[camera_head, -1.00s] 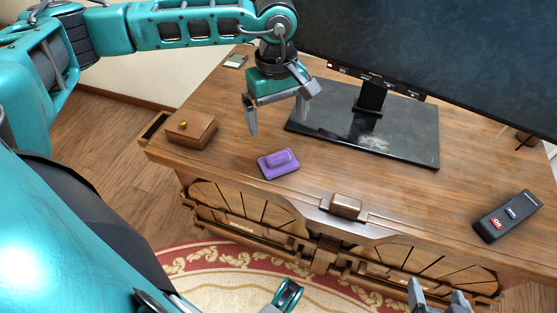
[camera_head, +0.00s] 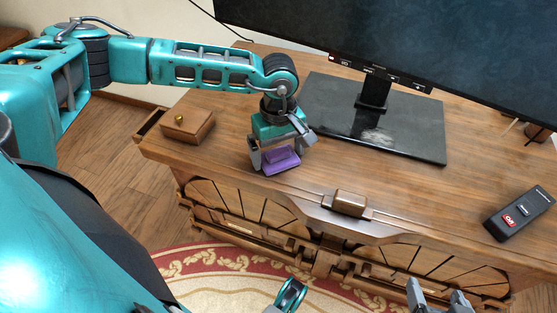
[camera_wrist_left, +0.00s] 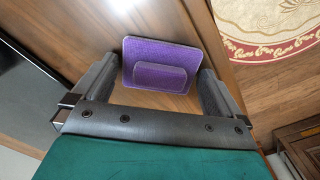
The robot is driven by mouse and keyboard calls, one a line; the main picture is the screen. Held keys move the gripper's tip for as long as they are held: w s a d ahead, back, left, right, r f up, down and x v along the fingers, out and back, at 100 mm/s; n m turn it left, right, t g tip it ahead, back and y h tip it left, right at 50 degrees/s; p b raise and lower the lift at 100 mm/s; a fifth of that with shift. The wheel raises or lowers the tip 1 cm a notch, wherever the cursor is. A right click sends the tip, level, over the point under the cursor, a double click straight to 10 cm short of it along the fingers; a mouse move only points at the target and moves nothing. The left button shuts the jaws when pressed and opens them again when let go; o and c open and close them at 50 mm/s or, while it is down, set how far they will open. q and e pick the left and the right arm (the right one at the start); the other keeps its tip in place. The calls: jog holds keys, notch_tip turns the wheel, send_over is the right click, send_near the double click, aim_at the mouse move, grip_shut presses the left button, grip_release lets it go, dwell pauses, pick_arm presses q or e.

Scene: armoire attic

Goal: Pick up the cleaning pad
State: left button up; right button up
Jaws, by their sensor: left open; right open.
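The purple cleaning pad (camera_head: 281,160) lies on the wooden cabinet top near its front edge. It is a flat slab with a smaller raised block on top. My left gripper (camera_head: 278,158) is open and reaches down over the pad, with a finger to either side. In the left wrist view the pad (camera_wrist_left: 160,55) shows between the two open fingers (camera_wrist_left: 158,90), apart from a firm hold. My right gripper (camera_head: 438,298) is open at the bottom edge of the head view, in front of the cabinet and away from the pad.
A small wooden box with a brass knob (camera_head: 188,126) sits left of the pad. A monitor stands on a black base (camera_head: 400,135) behind and to the right. A dark remote with a red button (camera_head: 520,214) lies at the right. A wooden block (camera_head: 349,201) sits at the front edge.

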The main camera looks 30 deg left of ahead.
aim_at(279, 151)
pick_arm(q)
jog(key=shift+f, duration=0.15)
jog(key=shift+c, duration=0.3)
jog(key=c, duration=0.8)
notch_tip(279, 151, up, 20)
jog(key=p, duration=0.5)
pick_arm(e)
jog(key=r, duration=0.1)
jog(key=d, duration=0.1)
jog(key=r, duration=0.1)
jog(key=shift+s+d+r, duration=0.25)
jog(key=shift+d+r, duration=0.05)
pick_arm(q)
jog(key=o, duration=0.6)
jog(key=c, duration=0.4)
jog(key=shift+w, duration=0.1)
